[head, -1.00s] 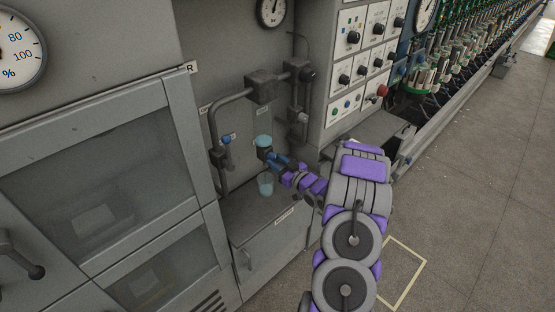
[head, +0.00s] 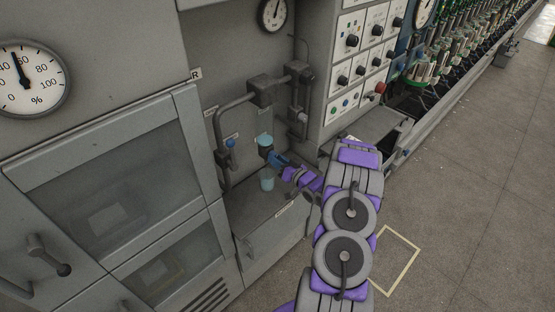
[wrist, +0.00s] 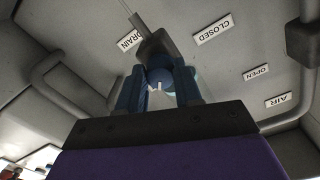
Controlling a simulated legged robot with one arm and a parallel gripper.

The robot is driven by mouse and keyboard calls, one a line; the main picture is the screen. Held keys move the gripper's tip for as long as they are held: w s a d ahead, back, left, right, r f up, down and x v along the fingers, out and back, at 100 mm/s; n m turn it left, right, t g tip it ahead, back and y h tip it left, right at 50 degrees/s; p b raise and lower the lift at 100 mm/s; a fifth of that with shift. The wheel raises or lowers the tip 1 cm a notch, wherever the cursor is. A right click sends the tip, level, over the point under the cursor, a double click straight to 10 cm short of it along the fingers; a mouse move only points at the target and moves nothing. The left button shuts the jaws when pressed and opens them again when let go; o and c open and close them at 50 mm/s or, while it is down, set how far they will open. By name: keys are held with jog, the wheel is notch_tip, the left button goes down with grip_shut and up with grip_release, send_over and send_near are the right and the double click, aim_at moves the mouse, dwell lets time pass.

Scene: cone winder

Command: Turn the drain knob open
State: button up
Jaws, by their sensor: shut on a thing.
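The drain knob (wrist: 160,76) is a small rounded blue knob with a white pointer mark, on a dark grey valve body by the DRAIN label (wrist: 130,40) in the wrist view. My gripper (wrist: 160,88) is shut on the knob, one blue finger on each side of it. In the head view my gripper (head: 275,158) reaches into the grey recess from the right, and the knob is hidden by the fingers. A CLOSED label (wrist: 213,29) is on the panel right of the knob. A clear jar with bluish liquid (head: 267,180) stands below the gripper.
A blue-handled valve (head: 231,143) on a grey pipe is left of my gripper. OPEN (wrist: 256,73) and AIR (wrist: 279,103) labels are farther right in the wrist view. A control panel (head: 358,66) stands at right; the floor (head: 450,200) there is clear.

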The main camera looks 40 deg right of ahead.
jog(key=shift+d, duration=0.15)
jog(key=o, duration=1)
jog(key=shift+d, duration=0.15)
jog(key=shift+o, duration=0.2)
jog(key=s, duration=1.7)
jog(key=shift+s+d, duration=0.15)
jog(key=shift+d, duration=0.2)
jog(key=shift+r, duration=0.1)
